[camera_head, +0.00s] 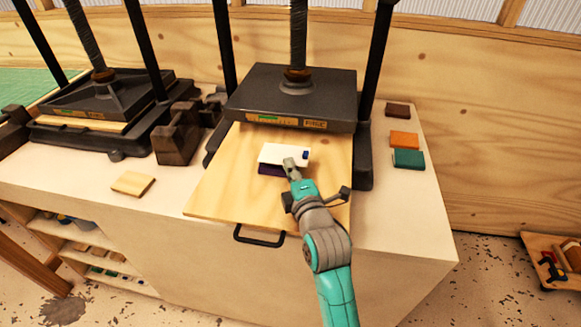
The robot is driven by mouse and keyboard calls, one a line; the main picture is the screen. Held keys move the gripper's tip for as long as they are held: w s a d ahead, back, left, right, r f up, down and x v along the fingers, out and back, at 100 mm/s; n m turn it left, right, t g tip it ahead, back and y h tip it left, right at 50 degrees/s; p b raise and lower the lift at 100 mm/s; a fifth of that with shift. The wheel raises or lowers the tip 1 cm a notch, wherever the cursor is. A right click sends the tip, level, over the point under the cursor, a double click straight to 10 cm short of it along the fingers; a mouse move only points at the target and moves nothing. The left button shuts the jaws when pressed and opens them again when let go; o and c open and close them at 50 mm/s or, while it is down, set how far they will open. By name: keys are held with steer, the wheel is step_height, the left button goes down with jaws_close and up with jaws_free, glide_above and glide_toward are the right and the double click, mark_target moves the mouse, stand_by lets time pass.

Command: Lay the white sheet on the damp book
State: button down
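The white sheet (276,152) lies flat over a dark purple book (268,170), with a small blue mark at its right end. The book's front edge shows below the sheet. Whether the sheet touches the book or is held just above it, I cannot tell. Both are on the pale wooden board (225,192) in front of the right press. My gripper (290,164) is at the front edge of the sheet, overlapping it in the picture. Its fingers are too small to show whether they grip the sheet. Whether the book is damp does not show.
The right press's black plate (290,92) overhangs the board's back. A black handle (258,237) is at its front. Brown, orange and green blocks (408,159) lie at right, a tan block (133,184) at left. A second press (100,95) stands further left.

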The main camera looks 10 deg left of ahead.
steer(key=shift+f, duration=0.6)
steer(key=c, duration=1.3)
jaws_free()
steer(key=shift+r, duration=0.45)
steer(key=shift+s+d, duration=0.15)
steer(key=shift+s, duration=0.15)
steer(key=v, duration=1.1)
steer(key=shift+s+d+r, duration=0.1)
steer(key=shift+s+r, duration=0.05)
